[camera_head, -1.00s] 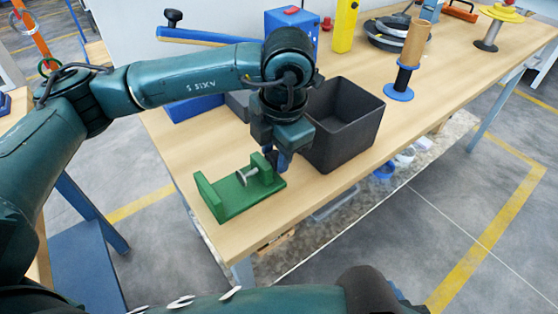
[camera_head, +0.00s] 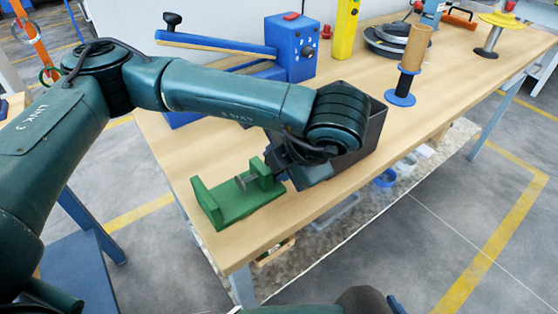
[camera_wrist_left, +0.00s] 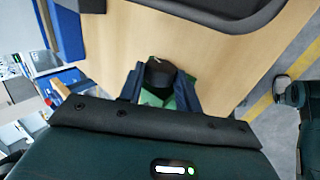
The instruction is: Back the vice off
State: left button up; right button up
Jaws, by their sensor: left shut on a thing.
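The green vice (camera_head: 235,207) stands on the near left corner of the wooden table, with a grey screw (camera_head: 244,181) through its right-hand upright. My left gripper (camera_head: 283,174) is at the right end of the vice, its fingers partly hidden behind my forearm in the head view. In the left wrist view, my left gripper (camera_wrist_left: 160,90) has its dark blue fingers on either side of a dark handle (camera_wrist_left: 160,73) in front of the green vice (camera_wrist_left: 151,99). It is shut on this handle. My right gripper is not in view.
A dark grey bin (camera_head: 374,128) stands right behind my left wrist. A blue box (camera_head: 293,48) with a blue lever arm (camera_head: 215,43) and a yellow block (camera_head: 345,26) stand farther back. A tan spool on a blue stand (camera_head: 410,66) is to the right. The table's front edge is close.

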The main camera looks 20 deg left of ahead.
pick_arm(q)
jog(key=o, duration=0.6)
jog(key=shift+s, duration=0.1)
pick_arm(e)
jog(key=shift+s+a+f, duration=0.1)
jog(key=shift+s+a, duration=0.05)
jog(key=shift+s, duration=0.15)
